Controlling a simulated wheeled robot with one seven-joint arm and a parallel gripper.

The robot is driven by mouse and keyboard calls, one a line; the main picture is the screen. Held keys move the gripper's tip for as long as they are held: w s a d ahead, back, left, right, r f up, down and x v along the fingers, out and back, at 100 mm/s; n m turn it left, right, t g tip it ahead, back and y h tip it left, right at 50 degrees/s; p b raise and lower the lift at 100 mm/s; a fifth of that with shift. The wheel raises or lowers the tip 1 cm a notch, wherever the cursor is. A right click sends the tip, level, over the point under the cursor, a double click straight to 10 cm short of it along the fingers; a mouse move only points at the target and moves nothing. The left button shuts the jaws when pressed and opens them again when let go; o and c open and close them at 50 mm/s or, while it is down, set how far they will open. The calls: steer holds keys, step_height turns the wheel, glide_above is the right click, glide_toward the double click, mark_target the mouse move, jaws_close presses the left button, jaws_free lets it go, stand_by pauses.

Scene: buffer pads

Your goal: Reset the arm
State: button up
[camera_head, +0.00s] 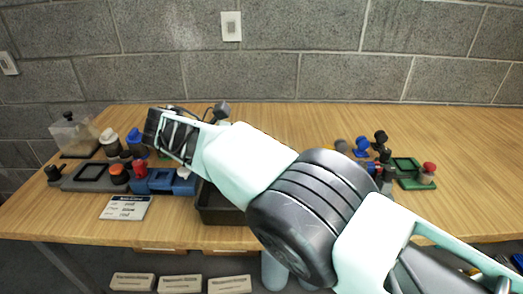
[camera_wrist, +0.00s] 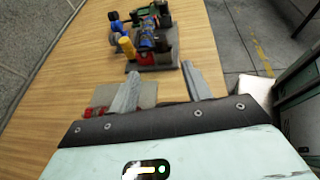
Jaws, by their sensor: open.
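My gripper (camera_wrist: 161,70) shows in the wrist view with its two grey fingers apart and nothing between them. It is over the wooden table (camera_wrist: 72,90), short of a group of small parts. My pale green and black arm (camera_head: 240,160) crosses the head view from the lower right to the upper left and hides the middle of the table.
The table (camera_head: 285,118) carries a left group with a blue block (camera_head: 160,182), a label card (camera_head: 126,207) and a clear box (camera_head: 75,132). A dark tray (camera_head: 215,205) is partly behind my arm. At right stands a green frame (camera_head: 405,165). A block wall (camera_head: 300,70) closes the back.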

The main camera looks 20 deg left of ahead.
steer(key=w+d+r+m+g+y+p, duration=0.1)
steer(key=d+r+m+g+y+p, duration=0.35)
steer(key=d, duration=0.65)
steer(key=s+d+r+m+y+p, duration=0.1)
steer(key=s+d+m+y, duration=0.3)
steer(key=s+d, duration=0.4)
steer(key=s+d+r+m+g+y+p, duration=0.1)
steer(key=s+d+r+m+y, duration=0.2)
steer(key=s, duration=1.3)
steer(key=d+m+y, duration=0.1)
steer(key=d+m, duration=0.2)
steer(key=d, duration=0.3)
steer(key=shift+s+d+r+m+p, duration=0.15)
steer(key=shift+s+r+m+p, duration=0.1)
steer(key=shift+m+p, duration=0.1)
steer(key=shift+y, duration=0.25)
